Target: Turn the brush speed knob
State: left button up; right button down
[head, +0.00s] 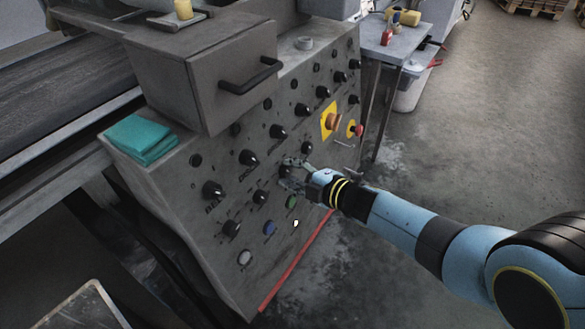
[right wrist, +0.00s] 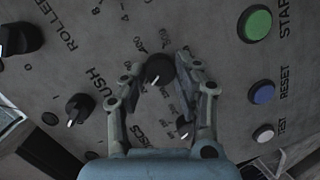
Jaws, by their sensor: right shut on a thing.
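The control panel (head: 185,225) carries rows of black knobs with white pointer marks. My right gripper (head: 289,174) is at a knob low in the middle of the panel and hides most of it in the head view. In the right wrist view, the gripper (right wrist: 160,64) is shut on this black knob (right wrist: 158,71), with one finger on either side. Its white mark points down and slightly left in that view. Numbers such as 200 and 400 surround it, and a label partly reading "RUSH" is to its left. My left gripper is not in view.
Close by are another black knob (right wrist: 78,108), a small knob (right wrist: 185,129) beside the right finger, and green (right wrist: 255,23), blue (right wrist: 261,93) and white (right wrist: 263,133) buttons. A red emergency button (head: 334,121) and a drawer-like box with a handle (head: 252,75) are higher up.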

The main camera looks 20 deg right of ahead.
jog(key=shift+m, duration=0.3)
dwell(0.4)
jog(key=c, duration=1)
grip_release()
jog(key=shift+o, duration=0.2)
jog(key=v, duration=1.2)
